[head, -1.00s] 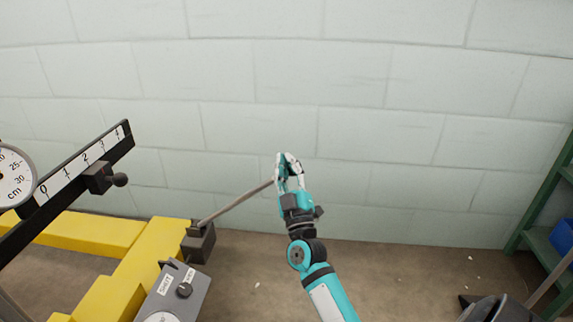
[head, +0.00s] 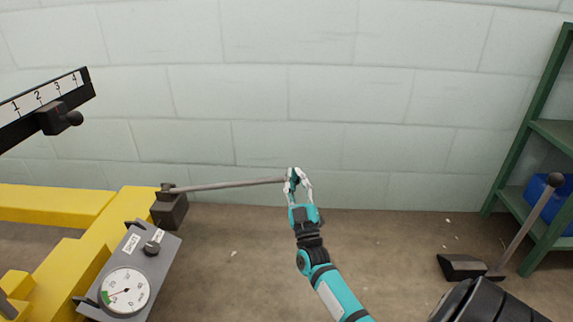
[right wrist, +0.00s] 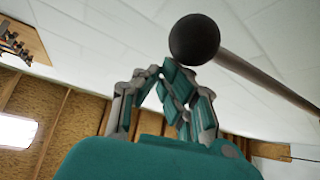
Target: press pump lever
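The pump lever (head: 232,185) is a thin grey rod. It runs nearly level to the right from a dark pivot block (head: 169,208) on the yellow frame. Its free end is at the fingers of my right gripper (head: 297,176). In the right wrist view, the lever's round black knob (right wrist: 195,40) is just beyond my right fingertips (right wrist: 163,70), overlapping them in the picture. The fingertips come together there, and the knob does not appear to be between them. Whether they touch it is unclear. My left gripper is not in view.
A grey box with a round gauge (head: 125,291) and a small dial sits beside the pivot block. A black numbered scale arm (head: 50,105) is at the left. At the right are a second rod with a knob (head: 525,230) and a green shelf (head: 540,110). Open floor lies between.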

